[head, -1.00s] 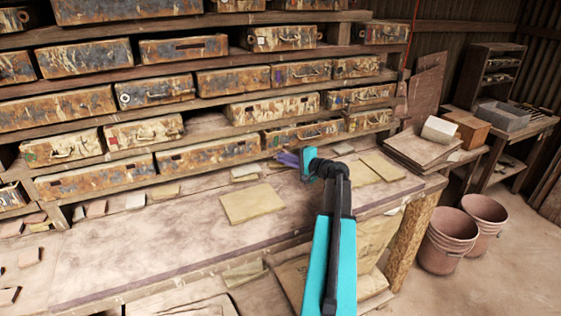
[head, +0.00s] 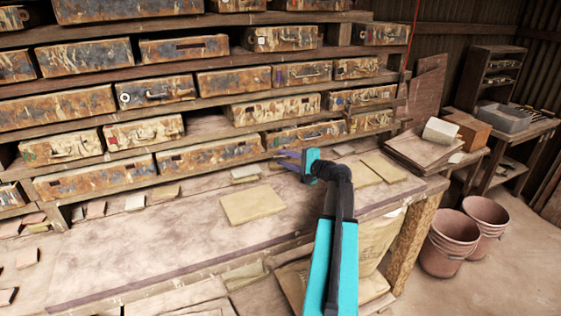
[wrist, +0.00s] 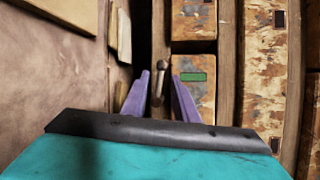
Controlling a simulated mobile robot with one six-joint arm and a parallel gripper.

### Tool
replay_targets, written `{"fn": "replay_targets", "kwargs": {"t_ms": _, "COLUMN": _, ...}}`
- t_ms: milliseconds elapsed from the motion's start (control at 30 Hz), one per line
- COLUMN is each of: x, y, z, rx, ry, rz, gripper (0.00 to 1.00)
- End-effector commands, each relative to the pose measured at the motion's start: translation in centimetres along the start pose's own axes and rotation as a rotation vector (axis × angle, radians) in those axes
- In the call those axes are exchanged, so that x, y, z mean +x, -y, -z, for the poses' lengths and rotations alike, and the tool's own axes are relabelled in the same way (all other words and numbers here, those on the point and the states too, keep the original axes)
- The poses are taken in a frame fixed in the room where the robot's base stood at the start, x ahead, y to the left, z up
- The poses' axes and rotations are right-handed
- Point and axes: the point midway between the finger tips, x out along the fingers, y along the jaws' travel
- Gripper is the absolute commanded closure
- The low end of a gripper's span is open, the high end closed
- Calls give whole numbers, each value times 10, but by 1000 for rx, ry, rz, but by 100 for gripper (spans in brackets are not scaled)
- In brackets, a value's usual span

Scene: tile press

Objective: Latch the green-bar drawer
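The green-bar drawer (wrist: 193,92) shows in the wrist view as a rusty, worn front with a green bar, just ahead of the right fingertip. A rounded metal knob or handle (wrist: 161,66) stands out to its left, in line with the gap between the fingers. I cannot tell whether the fingers reach around it. My gripper (wrist: 160,76) has two purple fingers, apart with nothing clamped between them. In the head view my gripper (head: 284,157) is low over the back of the bench, close to the lowest drawers at the right. My teal wrist hides part of those fronts.
Rows of rusty drawers (head: 155,91) fill the rack behind. The wooden bench (head: 150,240) holds flat tiles (head: 252,204) and small pieces along the back. Stacked boards (head: 424,150) lie at its right end, with buckets (head: 448,243) on the floor. The bench's middle is mostly clear.

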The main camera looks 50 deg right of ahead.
Motion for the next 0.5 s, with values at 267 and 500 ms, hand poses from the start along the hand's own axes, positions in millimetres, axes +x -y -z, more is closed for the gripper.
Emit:
{"fn": "replay_targets", "kwargs": {"t_ms": 267, "x": -6, "y": -1, "z": 0, "rx": 0, "ry": 0, "rz": 0, "gripper": 74}}
{"fn": "replay_targets", "kwargs": {"t_ms": 500, "x": -32, "y": -2, "z": -1, "rx": 0, "ry": -2, "rz": 0, "gripper": 74}}
